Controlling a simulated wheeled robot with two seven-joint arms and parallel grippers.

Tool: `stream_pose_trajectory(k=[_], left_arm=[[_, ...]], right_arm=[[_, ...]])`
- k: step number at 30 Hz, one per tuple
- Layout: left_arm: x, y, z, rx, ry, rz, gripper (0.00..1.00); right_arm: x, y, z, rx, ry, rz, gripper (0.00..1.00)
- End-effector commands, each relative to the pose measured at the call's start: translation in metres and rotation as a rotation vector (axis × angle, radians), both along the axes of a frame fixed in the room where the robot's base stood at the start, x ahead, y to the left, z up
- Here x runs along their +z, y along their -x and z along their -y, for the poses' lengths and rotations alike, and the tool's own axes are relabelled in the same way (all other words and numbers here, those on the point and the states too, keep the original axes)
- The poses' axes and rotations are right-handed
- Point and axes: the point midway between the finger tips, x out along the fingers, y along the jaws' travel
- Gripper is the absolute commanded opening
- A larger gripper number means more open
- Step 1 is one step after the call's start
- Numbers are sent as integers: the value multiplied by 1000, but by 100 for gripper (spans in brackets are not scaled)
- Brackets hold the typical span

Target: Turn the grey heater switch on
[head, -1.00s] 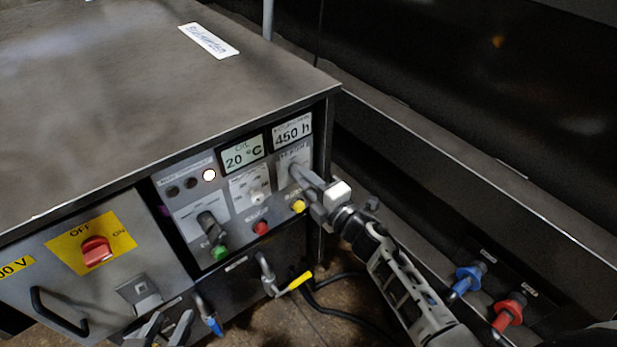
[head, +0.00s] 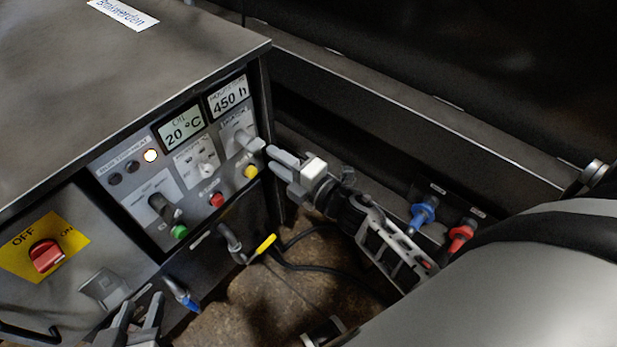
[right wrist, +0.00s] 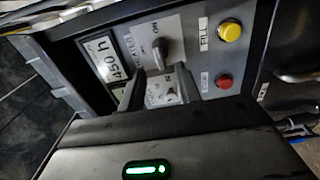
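A grey rotary switch (head: 246,140) sits on the control panel below the 450 h display, its handle pointing right and slightly down. It also shows in the right wrist view (right wrist: 163,48), ahead of the fingers, beside small lettering that seems to include ON. Its full label is too blurred to read. My right gripper (head: 271,159) is just right of this switch, apart from it, open and empty. In the right wrist view its two fingers (right wrist: 160,72) stand apart. My left gripper (head: 137,312) is low at the bottom left, fingers apart and empty.
A darker switch (head: 162,207) sits lower left on the panel, with green, red and yellow buttons below. A small selector (head: 206,167) is between. A red OFF/ON knob (head: 46,255) is further left. Blue (head: 423,213) and red (head: 461,236) valves are at right.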

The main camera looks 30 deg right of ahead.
Motion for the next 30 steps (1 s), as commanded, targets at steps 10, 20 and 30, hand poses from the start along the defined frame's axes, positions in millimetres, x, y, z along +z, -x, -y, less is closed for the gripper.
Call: stream_pose_trajectory(k=[10,20,30], left_arm=[[-1,-1,0,0,-1,-2,36],[-2,-1,0,1,-1,-2,36],[-2,0,-1,2,-1,-3,36]], right_arm=[[-1,69,25,0,0,-2,34],[1,84,31,0,0,1,34],[0,84,31,0,0,1,34]])
